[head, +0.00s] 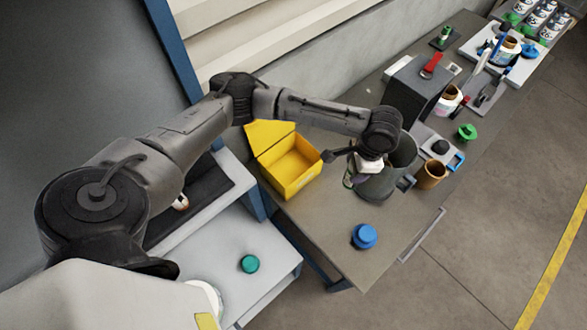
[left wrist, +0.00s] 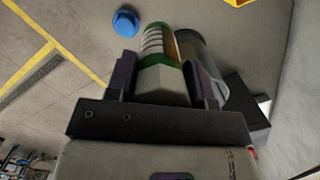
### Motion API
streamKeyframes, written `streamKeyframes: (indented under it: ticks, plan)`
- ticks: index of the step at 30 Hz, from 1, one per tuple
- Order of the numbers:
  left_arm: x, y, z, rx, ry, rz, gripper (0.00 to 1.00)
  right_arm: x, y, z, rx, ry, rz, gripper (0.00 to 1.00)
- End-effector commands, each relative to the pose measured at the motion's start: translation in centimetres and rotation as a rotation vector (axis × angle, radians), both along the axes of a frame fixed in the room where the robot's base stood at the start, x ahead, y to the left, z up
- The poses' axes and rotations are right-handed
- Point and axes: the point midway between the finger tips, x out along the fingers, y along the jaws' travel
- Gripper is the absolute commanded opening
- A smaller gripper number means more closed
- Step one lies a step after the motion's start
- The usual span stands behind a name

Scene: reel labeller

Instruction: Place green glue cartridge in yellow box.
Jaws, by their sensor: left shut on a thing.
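My left gripper (head: 357,172) is shut on the green glue cartridge, above the table beside the grey bin. In the left wrist view the cartridge (left wrist: 160,45), with green bands and a pale striped body, sits between the two fingers (left wrist: 165,78). In the head view the cartridge is mostly hidden by the gripper and too small to make out. The yellow box (head: 291,180) stands open on the table, left of the gripper, its lid tilted back. A corner of it shows at the top of the left wrist view (left wrist: 238,2). My right gripper is not in view.
A grey bin (head: 378,188) stands close to the gripper, with an orange-brown cup (head: 432,174) to its right. A blue-capped item (head: 364,236) is near the table's front edge. A dark box (head: 412,92) and several tools and containers crowd the far table.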

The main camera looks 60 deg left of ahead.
Motion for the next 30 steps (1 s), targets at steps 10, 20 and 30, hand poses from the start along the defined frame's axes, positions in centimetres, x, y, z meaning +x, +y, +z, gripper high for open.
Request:
streamKeyframes:
  ticks: [10,20,30]
  plan:
    - [1.3,10.6,-10.2,0.001,0.011,-0.496,0.19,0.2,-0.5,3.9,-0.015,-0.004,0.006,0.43]
    - [-2.7,19.6,-17.2,-0.001,0.007,-0.913,0.19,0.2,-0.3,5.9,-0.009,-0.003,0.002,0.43]
    - [-7.0,21.9,-20.6,-0.001,0.002,-1.086,0.19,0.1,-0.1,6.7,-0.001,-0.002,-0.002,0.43]
